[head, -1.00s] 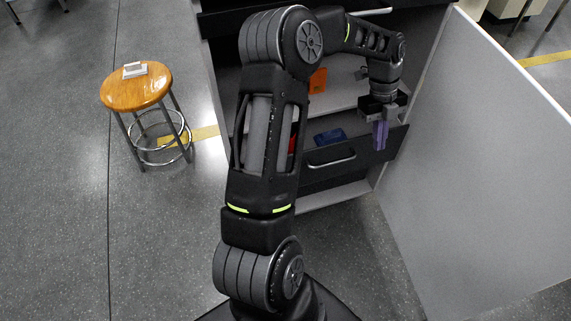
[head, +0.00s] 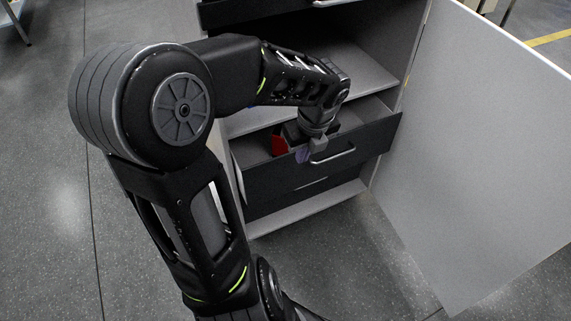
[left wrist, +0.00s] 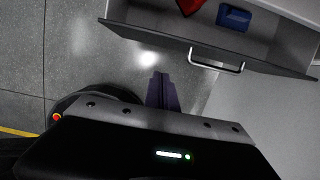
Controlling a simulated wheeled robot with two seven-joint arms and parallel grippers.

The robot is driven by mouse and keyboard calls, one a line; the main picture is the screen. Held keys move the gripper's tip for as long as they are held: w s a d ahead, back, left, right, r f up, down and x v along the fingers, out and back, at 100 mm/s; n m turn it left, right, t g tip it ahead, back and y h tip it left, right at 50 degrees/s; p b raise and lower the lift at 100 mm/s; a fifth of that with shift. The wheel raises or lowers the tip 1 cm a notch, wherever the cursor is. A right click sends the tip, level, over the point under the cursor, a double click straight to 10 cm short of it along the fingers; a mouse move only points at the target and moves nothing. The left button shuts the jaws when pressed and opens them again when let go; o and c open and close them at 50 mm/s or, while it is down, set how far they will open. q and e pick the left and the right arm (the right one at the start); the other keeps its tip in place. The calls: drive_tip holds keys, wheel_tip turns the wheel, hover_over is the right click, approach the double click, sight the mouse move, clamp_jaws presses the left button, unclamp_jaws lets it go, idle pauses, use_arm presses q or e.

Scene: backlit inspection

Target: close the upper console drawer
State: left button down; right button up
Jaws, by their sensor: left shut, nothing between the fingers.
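The open console drawer (head: 366,142) has a dark front and a light bar handle (head: 333,155). It sticks out of the grey console and also shows in the left wrist view (left wrist: 270,66). A red item (head: 279,146) and a blue item (left wrist: 233,17) lie inside it. My left gripper (head: 303,156) is shut and empty, pointing down in front of the drawer front, left of the handle. In the left wrist view its purple fingers (left wrist: 162,88) are together, apart from the drawer front. My right gripper is not in view.
A lower dark front (head: 288,195) is below the open drawer, and another handled front (head: 270,10) is at the top of the console. A large grey panel (head: 480,150) stands on the right. The floor (head: 330,245) in front is clear.

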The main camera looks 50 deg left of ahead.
sight(290, 160)
use_arm(q)
drive_tip(key=a+f+b, duration=0.1)
drive_tip(key=f+b, duration=0.1)
drive_tip(key=f, duration=0.1)
drive_tip(key=w+a+f+b, duration=0.1)
drive_tip(key=a+f+b, duration=0.1)
drive_tip(key=f, duration=0.1)
drive_tip(key=a+f+b, duration=0.2)
drive_tip(key=f, duration=0.1)
drive_tip(key=shift+w+a+f, duration=0.2)
drive_tip(key=shift+w+f, duration=0.1)
drive_tip(key=shift+f, duration=0.1)
drive_tip(key=shift+w+a+r, duration=0.1)
drive_tip(key=shift+w+a, duration=0.05)
drive_tip(key=shift+a, duration=0.2)
